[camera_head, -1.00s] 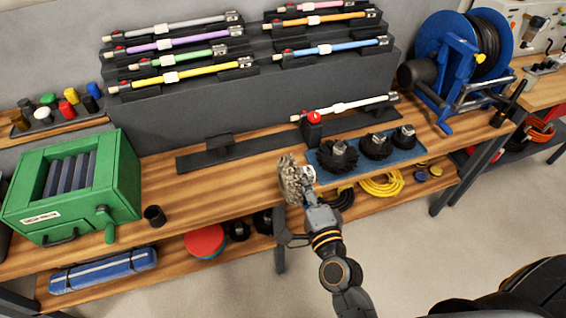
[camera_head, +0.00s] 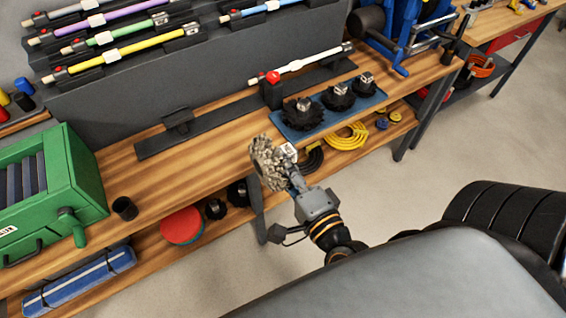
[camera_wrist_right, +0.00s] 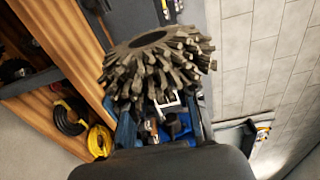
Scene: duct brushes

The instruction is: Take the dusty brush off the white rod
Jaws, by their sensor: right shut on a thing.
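The dusty brush (camera_head: 266,162), grey-brown with thick clumped bristles, is in my right gripper (camera_head: 292,170), off the rod and in the air in front of the workbench edge. My right gripper is shut on its metal hub. In the right wrist view the brush (camera_wrist_right: 150,78) fills the upper middle, with a dark round opening on top, and hides much of the fingers. The white rod (camera_head: 312,62) lies across a dark holder with a red-topped clamp (camera_head: 272,88) on the bench, with no brush on it. My left gripper is not in view.
A blue tray (camera_head: 292,136) with 3 dark brushes sits on the bench beside the clamp. A green box (camera_head: 75,175) with a crank and a small black cup (camera_head: 124,208) stand at left. Coloured rods rest on the rack behind.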

